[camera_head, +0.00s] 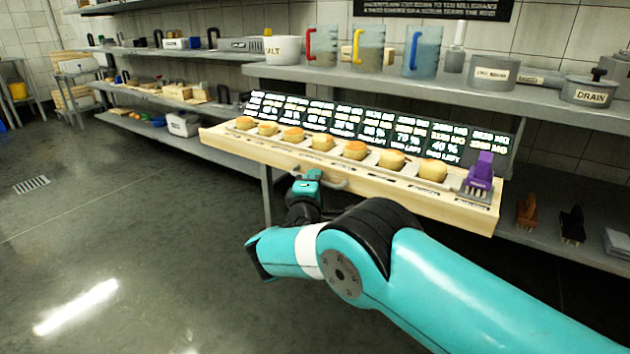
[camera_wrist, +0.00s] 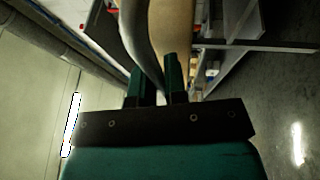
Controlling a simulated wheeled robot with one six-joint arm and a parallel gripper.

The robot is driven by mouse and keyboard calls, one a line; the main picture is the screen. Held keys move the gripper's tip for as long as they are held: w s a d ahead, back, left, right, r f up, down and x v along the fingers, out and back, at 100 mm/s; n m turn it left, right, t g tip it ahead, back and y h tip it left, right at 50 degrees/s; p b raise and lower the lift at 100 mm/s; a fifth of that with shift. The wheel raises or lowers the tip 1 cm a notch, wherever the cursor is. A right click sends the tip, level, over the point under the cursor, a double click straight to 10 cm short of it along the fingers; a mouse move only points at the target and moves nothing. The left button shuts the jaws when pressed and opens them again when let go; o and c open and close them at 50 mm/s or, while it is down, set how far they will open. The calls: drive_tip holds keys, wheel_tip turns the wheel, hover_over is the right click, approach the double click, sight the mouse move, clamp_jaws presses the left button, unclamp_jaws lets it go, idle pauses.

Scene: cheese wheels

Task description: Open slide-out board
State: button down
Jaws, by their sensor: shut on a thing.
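The slide-out board (camera_head: 470,215) is a long pale wooden tray that juts out from under the shelf. A row of several small yellow cheese wheels (camera_head: 322,143) stands on it, with a purple block-like thing (camera_head: 480,172) at its right end. A curved grey handle (camera_head: 337,184) is on its front face. My gripper (camera_head: 311,178) is at the left part of this handle. In the wrist view my gripper (camera_wrist: 153,77) has its two dark green fingers on either side of the grey handle (camera_wrist: 138,35), with the wooden board (camera_wrist: 174,30) beyond. The exact contact is partly hidden.
Dark panels with white writing (camera_head: 375,125) stand behind the cheese wheels. The grey shelf (camera_head: 450,96) above carries jugs (camera_head: 423,50) and pots (camera_head: 588,92). Lower shelving (camera_head: 600,252) lies at right. The floor (camera_head: 110,230) at left is clear.

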drive_tip(key=c, duration=1.2)
unclamp_jaws()
drive_tip(key=b+v, duration=1.7)
drive_tip(key=b, duration=0.8)
drive_tip(key=shift+s, duration=0.15)
drive_tip(key=shift+d, duration=0.1)
